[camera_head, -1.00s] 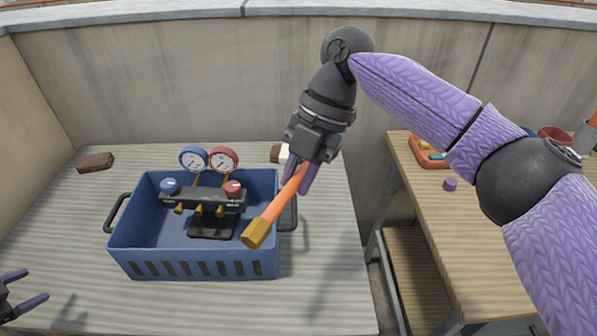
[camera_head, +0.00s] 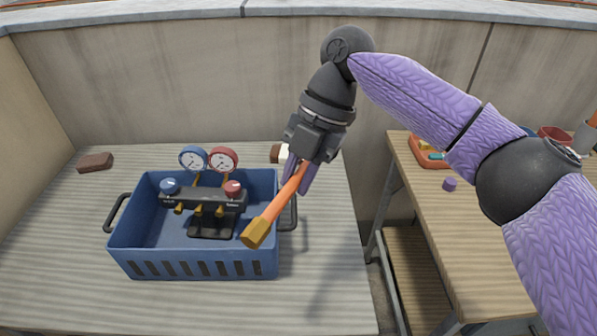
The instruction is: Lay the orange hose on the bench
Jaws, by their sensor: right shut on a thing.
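The orange hose (camera_head: 284,199) has a brass-coloured end fitting (camera_head: 257,234) that points down and to the left. My right gripper (camera_head: 299,178) is shut on the hose. It holds the hose tilted, above the right rim of a blue crate. The corrugated grey bench (camera_head: 325,285) lies below, and a shadow falls on it to the right of the crate. I cannot tell how high the hose is above the bench. My left gripper is not in view.
The blue crate (camera_head: 200,265) holds a gauge manifold (camera_head: 203,200) with a blue and a red dial. A brown block (camera_head: 95,162) lies at the back left, another (camera_head: 277,153) behind the right gripper. A wooden table (camera_head: 455,230) stands to the right, across a gap.

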